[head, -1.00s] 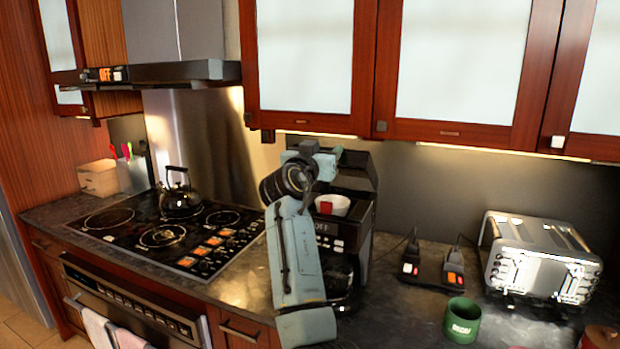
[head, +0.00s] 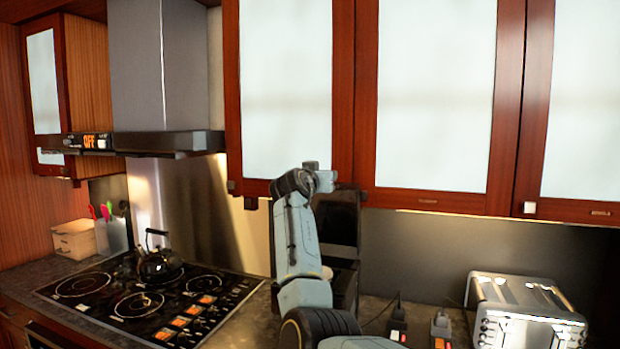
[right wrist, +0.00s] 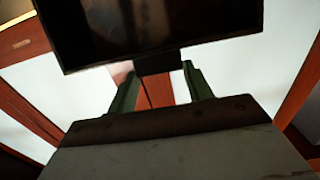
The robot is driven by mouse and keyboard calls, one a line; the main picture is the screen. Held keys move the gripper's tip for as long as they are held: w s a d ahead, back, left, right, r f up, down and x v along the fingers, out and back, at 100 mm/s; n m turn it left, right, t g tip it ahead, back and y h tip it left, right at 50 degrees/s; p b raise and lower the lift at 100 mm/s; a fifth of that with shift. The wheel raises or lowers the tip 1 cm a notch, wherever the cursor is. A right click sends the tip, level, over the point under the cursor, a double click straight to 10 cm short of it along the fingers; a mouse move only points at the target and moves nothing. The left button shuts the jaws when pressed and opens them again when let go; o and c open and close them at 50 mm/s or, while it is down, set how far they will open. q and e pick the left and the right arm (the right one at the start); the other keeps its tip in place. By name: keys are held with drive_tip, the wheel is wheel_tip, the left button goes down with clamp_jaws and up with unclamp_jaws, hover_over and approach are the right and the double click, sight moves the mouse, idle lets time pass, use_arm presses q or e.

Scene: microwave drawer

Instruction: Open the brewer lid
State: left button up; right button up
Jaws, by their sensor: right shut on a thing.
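The black coffee brewer (head: 345,285) stands on the counter, mostly hidden behind my right arm. Its dark lid (head: 336,220) stands up steeply at the top, below the wall cabinets. My right gripper (head: 320,180) is at the lid's upper edge. In the right wrist view, the lid (right wrist: 150,25) is a dark panel across the top. A short dark tab (right wrist: 157,63) on its edge sits between the two green fingers of the gripper (right wrist: 157,78), which is shut on it. A sliver of a white cup-like part (head: 327,272) shows beside my arm. My left gripper is out of view.
Wall cabinets (head: 430,100) hang close above and behind the gripper. A stove (head: 150,300) with a kettle (head: 158,262) is at left, under a range hood (head: 170,142). A toaster (head: 525,310) stands at right.

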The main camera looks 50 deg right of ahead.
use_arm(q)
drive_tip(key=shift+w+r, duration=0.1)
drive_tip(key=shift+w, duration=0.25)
use_arm(e)
drive_tip(key=shift+r, duration=0.55)
drive_tip(key=o, duration=1.1)
drive_tip(key=shift+o, duration=1.4)
drive_tip(key=shift+s+a, duration=0.2)
drive_tip(key=shift+a, duration=0.1)
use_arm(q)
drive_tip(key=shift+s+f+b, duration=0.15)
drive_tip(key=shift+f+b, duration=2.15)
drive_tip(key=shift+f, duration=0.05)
use_arm(e)
drive_tip(key=v, duration=1.3)
drive_tip(key=shift+f, duration=0.25)
